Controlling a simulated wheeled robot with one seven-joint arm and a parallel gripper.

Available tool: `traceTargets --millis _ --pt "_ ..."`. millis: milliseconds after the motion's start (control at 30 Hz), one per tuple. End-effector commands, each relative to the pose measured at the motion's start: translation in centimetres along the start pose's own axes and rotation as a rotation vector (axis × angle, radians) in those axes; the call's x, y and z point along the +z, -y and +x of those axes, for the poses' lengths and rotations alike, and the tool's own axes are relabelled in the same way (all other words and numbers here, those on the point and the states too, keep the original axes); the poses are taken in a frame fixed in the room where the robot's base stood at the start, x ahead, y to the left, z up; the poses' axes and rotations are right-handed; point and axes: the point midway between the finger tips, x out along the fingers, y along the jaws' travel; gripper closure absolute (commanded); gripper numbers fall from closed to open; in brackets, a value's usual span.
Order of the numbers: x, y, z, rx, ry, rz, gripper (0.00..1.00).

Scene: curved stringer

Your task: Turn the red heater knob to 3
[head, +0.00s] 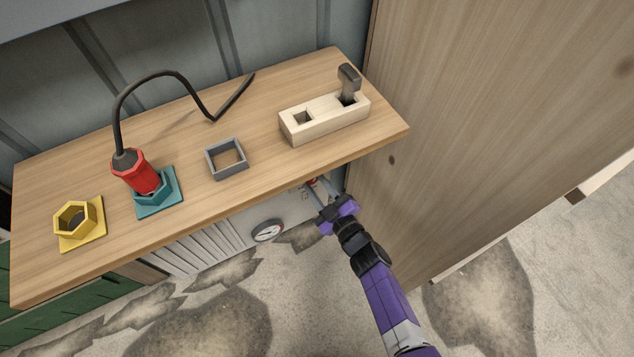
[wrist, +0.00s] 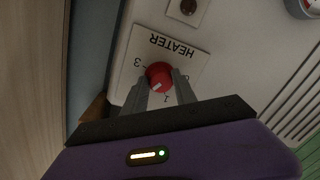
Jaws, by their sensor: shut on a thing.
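The red heater knob (wrist: 159,72) sits on a pale plate (wrist: 183,52) marked HEATER, which appears upside down in the wrist view. The 3 is left of the knob, the 1 below it and what looks like a 0 to its right. The knob's white mark is on its lower side, slightly left, between the 1 and the 3. My gripper (wrist: 163,88) is shut on the knob, one finger on each side; the left finger covers part of the dial. In the head view, a bit of the red knob (head: 312,181) shows below the bench edge at my gripper (head: 318,190).
The wooden bench top (head: 255,190) overhangs the heater. A wooden panel (head: 480,100) stands close on the right. A round gauge (head: 267,230) and white slats (head: 195,247) are left of my gripper. A wooden block (head: 320,120) with a dark lever stands on the bench.

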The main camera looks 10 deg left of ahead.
Motion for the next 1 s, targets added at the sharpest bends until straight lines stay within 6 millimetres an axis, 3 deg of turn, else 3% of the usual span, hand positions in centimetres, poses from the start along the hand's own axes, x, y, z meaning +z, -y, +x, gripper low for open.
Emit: traceTargets --millis 1000 --pt "0.23 0.37 0.01 -0.012 -0.062 0.955 1.0"
